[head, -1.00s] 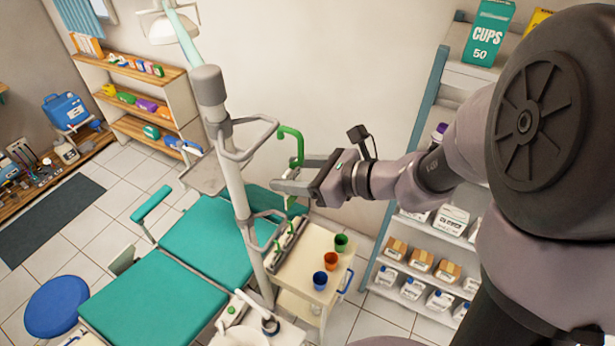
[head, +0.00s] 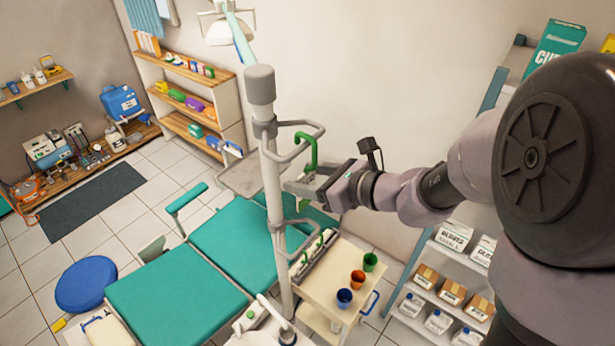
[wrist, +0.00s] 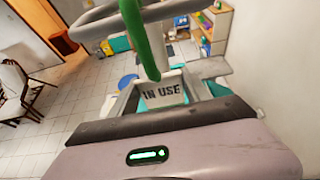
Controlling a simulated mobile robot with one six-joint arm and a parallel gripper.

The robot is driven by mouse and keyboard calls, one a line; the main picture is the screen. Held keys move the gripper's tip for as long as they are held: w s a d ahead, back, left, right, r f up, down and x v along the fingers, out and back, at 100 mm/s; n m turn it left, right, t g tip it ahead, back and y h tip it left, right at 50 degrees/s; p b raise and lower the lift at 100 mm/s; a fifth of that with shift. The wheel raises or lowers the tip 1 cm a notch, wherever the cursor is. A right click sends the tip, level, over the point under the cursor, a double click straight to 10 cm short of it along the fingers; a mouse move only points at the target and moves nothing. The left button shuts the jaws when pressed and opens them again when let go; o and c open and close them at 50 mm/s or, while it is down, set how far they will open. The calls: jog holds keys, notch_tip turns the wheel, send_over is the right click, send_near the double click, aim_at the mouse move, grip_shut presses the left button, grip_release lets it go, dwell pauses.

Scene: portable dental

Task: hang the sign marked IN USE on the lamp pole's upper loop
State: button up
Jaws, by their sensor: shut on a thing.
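The sign marked IN USE (wrist: 163,93) is held upright by my gripper (head: 302,188), with its lettering facing the wrist camera. Its green hook (head: 309,150) rises above the jaws and shows large in the wrist view (wrist: 141,38). The lamp pole (head: 271,185) stands just left of my gripper. Its grey upper loop (head: 318,131) overlaps the hook in the head view and also crosses behind it in the wrist view (wrist: 92,22). I cannot tell whether the hook is over the loop's bar or beside it. The lower loop (head: 312,228) is below my gripper.
A cart (head: 335,285) below carries a rack with green hooks and a blue cup (head: 344,297), an orange cup (head: 357,279) and a green cup (head: 370,262). The teal chair (head: 175,305) lies left. White shelves (head: 450,270) stand right.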

jog(key=o, duration=1.4)
jog(key=v, duration=1.7)
jog(key=s+a+f+n+g+h+b, duration=0.25)
jog(key=s+f+n+b, duration=0.2)
jog(key=f+b, duration=0.5)
jog(key=s+a+f+n+g+h+b, duration=0.1)
jog(key=s+a+f+n+g+b, duration=0.25)
jog(key=f+b, duration=0.6)
jog(key=s+d+f+n+t+h+b, duration=0.1)
jog(key=s+f+n+b, duration=0.1)
jog(key=f+n+b, duration=0.2)
jog(key=s+d+f+n+t+h+b, duration=0.1)
jog(key=f+n+h+b, duration=0.1)
jog(key=f+n+b, duration=0.2)
jog(key=s+d+f+n+t+h+b, duration=0.1)
jog(key=s+f+n+h+b, duration=0.1)
jog(key=f+n+b, duration=0.3)
jog(key=shift+s+d+f+t+b, duration=0.2)
jog(key=shift+f+b, duration=0.3)
jog(key=shift+f, duration=0.45)
jog(key=shift+s+d+f+t+b, duration=0.1)
jog(key=shift+d+f+b, duration=0.1)
jog(key=shift+f+b, duration=0.55)
